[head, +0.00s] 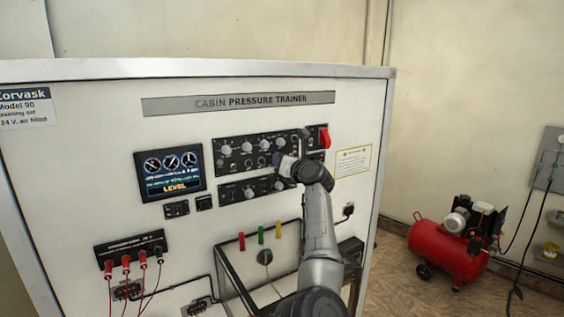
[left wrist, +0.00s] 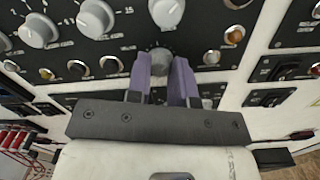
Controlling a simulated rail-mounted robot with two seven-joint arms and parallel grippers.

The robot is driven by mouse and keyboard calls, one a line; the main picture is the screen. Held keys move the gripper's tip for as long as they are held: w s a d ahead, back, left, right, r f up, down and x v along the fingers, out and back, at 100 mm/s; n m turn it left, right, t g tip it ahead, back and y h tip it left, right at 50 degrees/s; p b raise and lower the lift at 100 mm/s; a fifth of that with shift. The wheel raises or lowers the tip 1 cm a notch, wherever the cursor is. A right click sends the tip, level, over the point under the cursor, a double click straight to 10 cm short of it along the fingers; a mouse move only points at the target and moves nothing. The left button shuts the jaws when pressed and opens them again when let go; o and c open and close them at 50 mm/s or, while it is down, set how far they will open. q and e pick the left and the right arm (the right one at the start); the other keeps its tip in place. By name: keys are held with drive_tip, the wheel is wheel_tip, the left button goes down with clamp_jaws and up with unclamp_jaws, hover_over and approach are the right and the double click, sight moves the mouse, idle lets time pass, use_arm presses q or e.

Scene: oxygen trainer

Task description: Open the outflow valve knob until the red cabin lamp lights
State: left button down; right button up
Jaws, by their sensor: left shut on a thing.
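A small grey round knob (left wrist: 160,60) sits in the lower row of the upper black panel (head: 234,152). My left gripper (head: 283,162) is at this panel, its two purple-grey fingers (left wrist: 160,80) on either side of the knob and shut on it. The knob's label is too blurred to read. In the head view my gripper and wrist hide the knob. An amber lamp (left wrist: 234,37) shows right of the knob in the left wrist view; I cannot tell whether it is lit. No clearly lit red lamp shows. My right gripper is out of view.
Larger grey knobs (left wrist: 38,30) stand left of and above my fingers. A lower black panel (head: 250,190) lies beneath. The display (head: 169,172) reads LEVEL. A red switch cover (head: 324,138) is at upper right. Red leads (head: 126,262) hang at lower left. A red compressor (head: 447,249) stands far right.

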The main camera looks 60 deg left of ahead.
use_arm(q)
drive_tip(key=shift+m, duration=0.9)
drive_tip(key=c, duration=1)
unclamp_jaws()
